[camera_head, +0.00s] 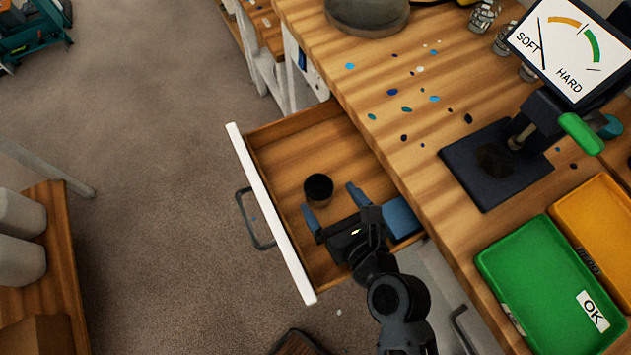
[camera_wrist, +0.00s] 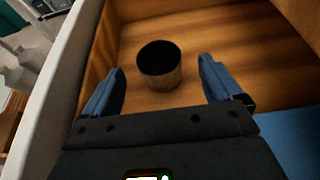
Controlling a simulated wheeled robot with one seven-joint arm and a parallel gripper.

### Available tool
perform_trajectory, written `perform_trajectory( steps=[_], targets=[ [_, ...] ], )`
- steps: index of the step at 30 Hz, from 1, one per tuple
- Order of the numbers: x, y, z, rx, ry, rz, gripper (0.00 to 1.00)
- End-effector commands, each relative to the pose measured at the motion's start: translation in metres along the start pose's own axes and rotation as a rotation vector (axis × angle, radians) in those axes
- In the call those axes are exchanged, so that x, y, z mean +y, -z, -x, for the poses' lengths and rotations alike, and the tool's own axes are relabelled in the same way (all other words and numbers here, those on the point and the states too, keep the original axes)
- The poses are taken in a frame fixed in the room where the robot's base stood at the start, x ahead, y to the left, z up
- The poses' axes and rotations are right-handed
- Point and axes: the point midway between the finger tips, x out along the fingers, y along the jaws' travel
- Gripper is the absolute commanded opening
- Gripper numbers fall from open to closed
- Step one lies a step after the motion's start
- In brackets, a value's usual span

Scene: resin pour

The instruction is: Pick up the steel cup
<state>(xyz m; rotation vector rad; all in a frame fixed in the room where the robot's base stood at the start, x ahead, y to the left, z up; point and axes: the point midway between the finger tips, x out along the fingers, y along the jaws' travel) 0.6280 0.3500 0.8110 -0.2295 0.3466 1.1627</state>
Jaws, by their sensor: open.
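The steel cup (camera_head: 318,189) stands upright in the open drawer (camera_head: 276,148), with a dark inside and a brownish metal wall. In the wrist view the cup (camera_wrist: 160,68) is ahead of my gripper, roughly centred between the two blue fingers. My gripper (camera_head: 331,208) is inside the drawer opening, with its jaws apart and facing the cup. In the wrist view my gripper (camera_wrist: 163,88) is open and empty. The cup looks just beyond or at the fingertips; I cannot tell the exact gap.
A blue block (camera_head: 402,217) lies in the drawer's right corner. The drawer's white front (camera_head: 270,215) is on the left. The worktop (camera_head: 385,75) above holds a hardness gauge (camera_head: 572,50), a green tray (camera_head: 530,262) and a yellow tray (camera_head: 597,215).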

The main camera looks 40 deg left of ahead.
Motion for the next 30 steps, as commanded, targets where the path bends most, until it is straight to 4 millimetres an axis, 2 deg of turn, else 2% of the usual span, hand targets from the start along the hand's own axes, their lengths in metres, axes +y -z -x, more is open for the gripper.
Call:
perform_trajectory(
  steps=[21,30],
  targets=[
    [0.002,0.003,-0.072,-0.001,0.0,0.001,0.92],
    [0.002,0.003,-0.075,0.0,0.0,0.001,0.92]
  ],
)
